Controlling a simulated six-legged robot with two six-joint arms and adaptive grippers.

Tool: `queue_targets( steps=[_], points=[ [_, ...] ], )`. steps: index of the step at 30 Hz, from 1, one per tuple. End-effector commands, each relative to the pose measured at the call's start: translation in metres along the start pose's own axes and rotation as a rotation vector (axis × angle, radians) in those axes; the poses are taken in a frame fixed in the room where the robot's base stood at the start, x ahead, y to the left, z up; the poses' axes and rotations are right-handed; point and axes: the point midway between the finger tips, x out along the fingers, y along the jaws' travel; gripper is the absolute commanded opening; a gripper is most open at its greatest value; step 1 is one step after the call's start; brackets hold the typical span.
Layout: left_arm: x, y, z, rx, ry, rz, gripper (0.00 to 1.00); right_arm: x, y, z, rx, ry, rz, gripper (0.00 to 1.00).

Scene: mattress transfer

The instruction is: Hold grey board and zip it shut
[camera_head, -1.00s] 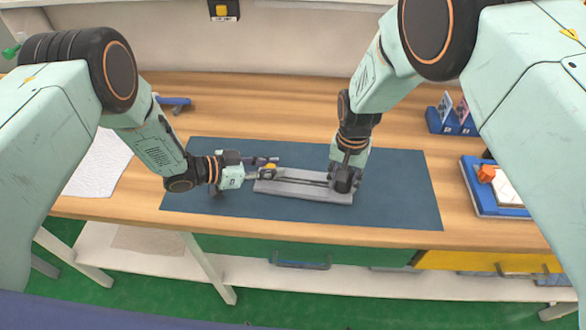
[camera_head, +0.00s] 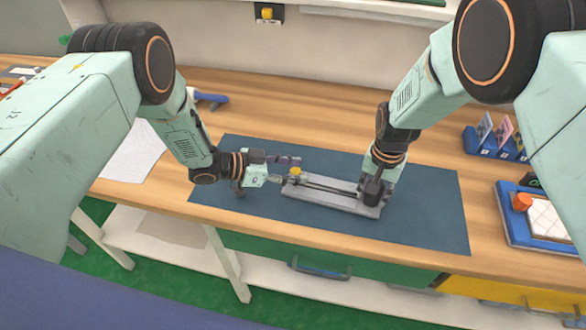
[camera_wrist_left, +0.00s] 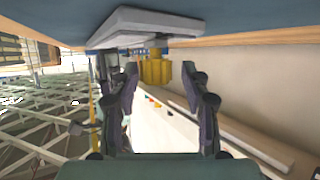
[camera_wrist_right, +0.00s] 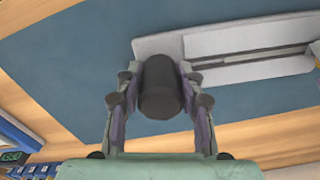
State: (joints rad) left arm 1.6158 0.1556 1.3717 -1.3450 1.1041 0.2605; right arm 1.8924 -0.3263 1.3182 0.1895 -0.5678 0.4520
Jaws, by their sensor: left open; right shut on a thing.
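The grey board (camera_head: 335,198) lies on the blue mat, with a dark zip track along its length. It also shows in the right wrist view (camera_wrist_right: 250,40) and the left wrist view (camera_wrist_left: 155,25). A yellow zip pull (camera_head: 295,171) is at its left end. My left gripper (camera_head: 289,170) is open beside the pull; in the left wrist view the pull (camera_wrist_left: 155,70) appears between the fingertips, not clamped. My right gripper (camera_head: 371,192) is shut on a dark cylindrical post (camera_wrist_right: 160,90) at the board's right end.
The blue mat (camera_head: 420,215) has free room around the board. A blue rack with cards (camera_head: 490,143) and a blue tray (camera_head: 510,212) stand to the right. A white sheet (camera_head: 130,153) lies at the left. The table's front edge is close to the mat.

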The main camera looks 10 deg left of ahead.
Motion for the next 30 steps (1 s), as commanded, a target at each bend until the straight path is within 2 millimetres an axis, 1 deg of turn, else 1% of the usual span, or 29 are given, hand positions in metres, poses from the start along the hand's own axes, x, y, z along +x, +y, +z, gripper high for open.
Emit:
queue_targets(
  steps=[4,7,11,15,21,25,30],
  points=[
    [-0.004,0.000,0.000,-0.001,-0.001,-0.001,0.47,0.000,0.000,0.000,0.000,0.001,0.000,0.00],
    [-0.015,-0.001,0.000,-0.001,0.000,-0.003,0.47,0.000,0.000,0.000,0.000,0.001,-0.001,0.00],
    [-0.040,-0.002,-0.001,-0.003,0.001,-0.005,0.47,0.000,-0.001,0.000,0.000,0.001,-0.001,0.00],
    [-0.070,-0.002,-0.001,-0.003,0.002,-0.006,0.47,-0.001,-0.001,-0.001,0.000,0.002,-0.001,0.00],
    [-0.102,-0.001,-0.001,-0.001,0.001,-0.005,0.47,-0.001,-0.001,-0.001,0.000,0.002,-0.001,0.00],
    [-0.114,0.000,-0.001,-0.001,0.000,-0.002,0.47,-0.001,-0.001,-0.001,0.001,0.002,-0.002,0.00],
    [-0.119,0.000,-0.001,0.000,0.000,-0.001,0.47,-0.001,-0.001,-0.001,0.001,0.002,-0.002,0.00]
  ],
)
